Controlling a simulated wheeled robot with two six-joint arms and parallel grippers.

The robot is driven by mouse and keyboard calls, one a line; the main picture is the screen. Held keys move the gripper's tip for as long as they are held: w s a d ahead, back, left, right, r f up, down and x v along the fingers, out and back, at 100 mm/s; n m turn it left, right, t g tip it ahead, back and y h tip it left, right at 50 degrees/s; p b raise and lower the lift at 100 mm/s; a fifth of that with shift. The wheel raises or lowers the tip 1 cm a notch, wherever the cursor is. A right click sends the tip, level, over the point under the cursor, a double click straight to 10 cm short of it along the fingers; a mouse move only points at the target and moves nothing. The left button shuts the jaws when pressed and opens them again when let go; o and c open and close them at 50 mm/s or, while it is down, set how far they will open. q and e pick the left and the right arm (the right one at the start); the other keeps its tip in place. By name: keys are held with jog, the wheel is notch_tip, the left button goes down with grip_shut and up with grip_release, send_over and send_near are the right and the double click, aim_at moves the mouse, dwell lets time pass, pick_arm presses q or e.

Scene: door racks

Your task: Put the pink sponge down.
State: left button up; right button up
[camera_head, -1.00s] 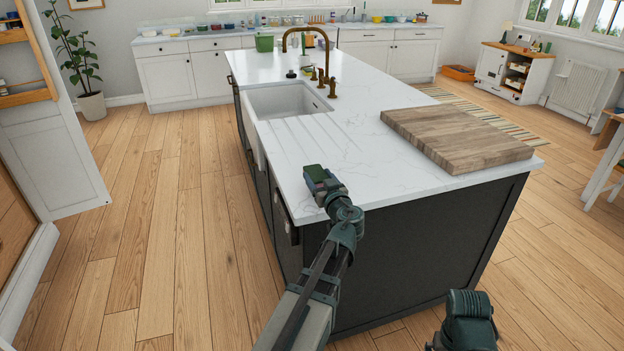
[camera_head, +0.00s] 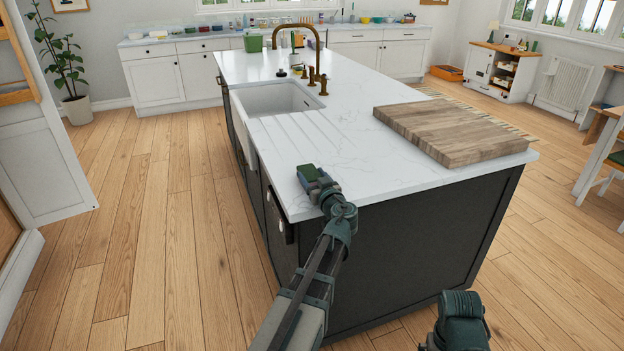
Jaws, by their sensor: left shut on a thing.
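My left gripper (camera_head: 314,178) is over the near left corner of the white island worktop (camera_head: 345,170), with my left arm coming up from below. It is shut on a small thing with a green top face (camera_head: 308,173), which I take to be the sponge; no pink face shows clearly. The jaws mostly hide it, and I cannot tell whether it touches the worktop. Of my right arm, only a dark link shows at the bottom right; its gripper is out of view.
A wooden board (camera_head: 450,132) lies on the worktop's right side. A white sink (camera_head: 275,99) with a brass tap (camera_head: 318,62) is farther back on the left. Bare worktop lies between board and gripper. The dark island side (camera_head: 400,250) stands close in front.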

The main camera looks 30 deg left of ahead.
pick_arm(q)
jog(key=shift+f, duration=0.1)
jog(key=shift+f+b, duration=0.15)
jog(key=shift+b, duration=0.15)
jog(key=o, duration=1.4)
jog(key=shift+r, duration=0.25)
jog(key=shift+s+d+p, duration=0.25)
jog(key=shift+d+p, duration=0.05)
jog(key=v, duration=1.1)
jog(key=shift+s+d+p, duration=0.1)
jog(key=shift+s+p, duration=0.05)
jog(key=shift+p, duration=0.15)
